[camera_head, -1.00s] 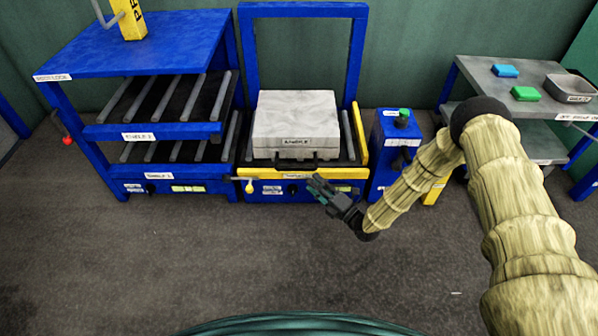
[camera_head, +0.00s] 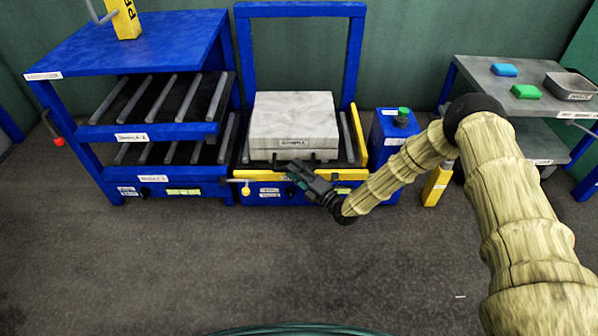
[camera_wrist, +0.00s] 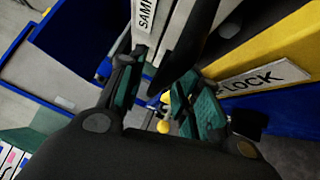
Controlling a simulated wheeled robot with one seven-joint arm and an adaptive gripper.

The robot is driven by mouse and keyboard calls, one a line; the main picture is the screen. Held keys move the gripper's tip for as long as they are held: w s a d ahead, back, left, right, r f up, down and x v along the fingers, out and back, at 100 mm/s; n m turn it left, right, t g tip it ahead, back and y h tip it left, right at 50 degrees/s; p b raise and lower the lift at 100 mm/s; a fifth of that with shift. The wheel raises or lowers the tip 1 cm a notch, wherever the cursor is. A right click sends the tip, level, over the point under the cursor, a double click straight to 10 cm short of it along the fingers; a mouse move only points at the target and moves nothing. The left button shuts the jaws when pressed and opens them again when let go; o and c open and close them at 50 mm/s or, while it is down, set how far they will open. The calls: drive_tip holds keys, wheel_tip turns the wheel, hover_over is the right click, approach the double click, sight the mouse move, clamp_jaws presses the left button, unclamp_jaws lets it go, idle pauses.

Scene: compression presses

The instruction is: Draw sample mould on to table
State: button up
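The sample mould (camera_head: 293,118) is a pale grey square block with a label on its front. It rests flat on the dark roller bed of a blue table with a yellow front edge (camera_head: 345,174). A black handle (camera_head: 321,161) is at the mould's lower front, partly hidden by my gripper (camera_head: 294,174). In the wrist view my gripper (camera_wrist: 160,85) is open, its teal-padded fingers spread. The black handle bar (camera_wrist: 192,38) runs just ahead of and partly between them; contact cannot be told. Part of the mould's label (camera_wrist: 145,14) shows beyond.
A blue roller rack (camera_head: 150,132) with two shelves stands close on the left. A yellow knob (camera_head: 246,188) hangs at the table's front left. A blue control box (camera_head: 392,135) with a green button stands right. A grey bench (camera_head: 477,72) is farther right.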

clamp_jaws()
drive_tip(key=shift+d+p, duration=0.7)
drive_tip(key=shift+d, duration=1.15)
drive_tip(key=shift+o, duration=0.2)
unclamp_jaws()
drive_tip(key=shift+a, duration=0.25)
drive_tip(key=shift+s, duration=0.1)
drive_tip(key=v, duration=1.2)
